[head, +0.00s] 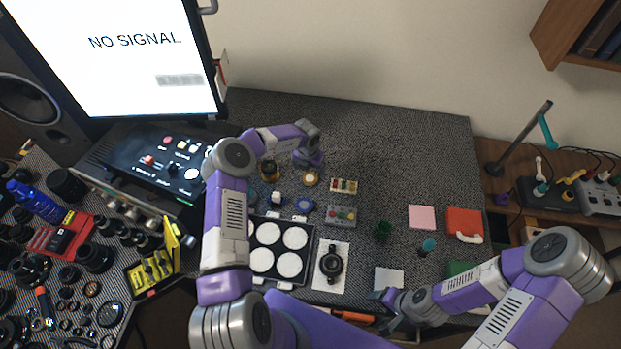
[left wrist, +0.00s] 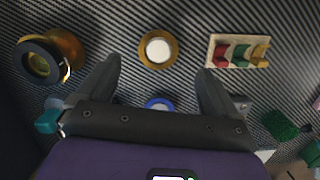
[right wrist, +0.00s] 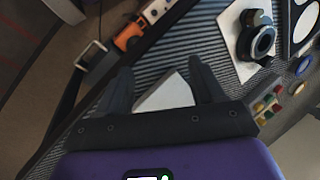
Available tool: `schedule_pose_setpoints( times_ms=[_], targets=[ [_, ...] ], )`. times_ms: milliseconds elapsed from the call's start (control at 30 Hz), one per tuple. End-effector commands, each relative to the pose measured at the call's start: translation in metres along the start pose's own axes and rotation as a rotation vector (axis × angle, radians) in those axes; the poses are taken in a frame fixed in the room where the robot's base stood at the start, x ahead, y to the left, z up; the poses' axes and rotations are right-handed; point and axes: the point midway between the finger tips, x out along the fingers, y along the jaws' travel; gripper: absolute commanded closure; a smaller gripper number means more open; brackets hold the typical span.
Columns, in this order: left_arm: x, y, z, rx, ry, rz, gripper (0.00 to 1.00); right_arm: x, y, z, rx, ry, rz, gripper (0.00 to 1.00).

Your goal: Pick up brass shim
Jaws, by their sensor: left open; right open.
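The brass shim appears to be the flat gold ring with a pale centre (head: 310,178) on the dark woven mat. In the left wrist view the gold ring (left wrist: 146,60) lies ahead of and between my fingertips, apart from them. My left gripper (head: 312,163) is open and empty, just behind the ring in the head view; it also shows in the left wrist view (left wrist: 160,66). My right gripper (head: 382,299) is open at the front edge of the mat, beside a white pad (head: 389,278). In the right wrist view the pad (right wrist: 168,94) shows between its fingers (right wrist: 160,66).
An amber-and-black lens part (left wrist: 62,50) stands left of the ring. A block with coloured pieces (left wrist: 238,51) lies to its right, and a blue ring (left wrist: 158,103) nearer. A tray with white discs (head: 256,265) is in front. The mat behind is clear.

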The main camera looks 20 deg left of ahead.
Motion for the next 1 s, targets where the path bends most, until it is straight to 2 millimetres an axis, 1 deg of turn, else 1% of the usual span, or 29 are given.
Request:
schedule_pose_setpoints(
  times_ms=[33,200,333,1000],
  targets=[
    [0.008,0.0,-0.001,0.001,0.002,-0.001,0.07,0.001,0.0,0.0,0.0,0.0,0.0,0.32],
    [0.034,0.002,-0.002,0.003,0.0,0.0,0.07,0.003,0.001,0.0,0.0,0.0,0.0,0.32],
    [0.047,0.002,-0.001,0.002,-0.001,0.001,0.07,0.004,0.002,0.0,0.0,0.0,0.0,0.32],
    [0.053,0.003,-0.001,0.004,-0.002,0.002,0.07,0.006,0.002,0.0,0.0,0.0,0.0,0.32]
  ],
)
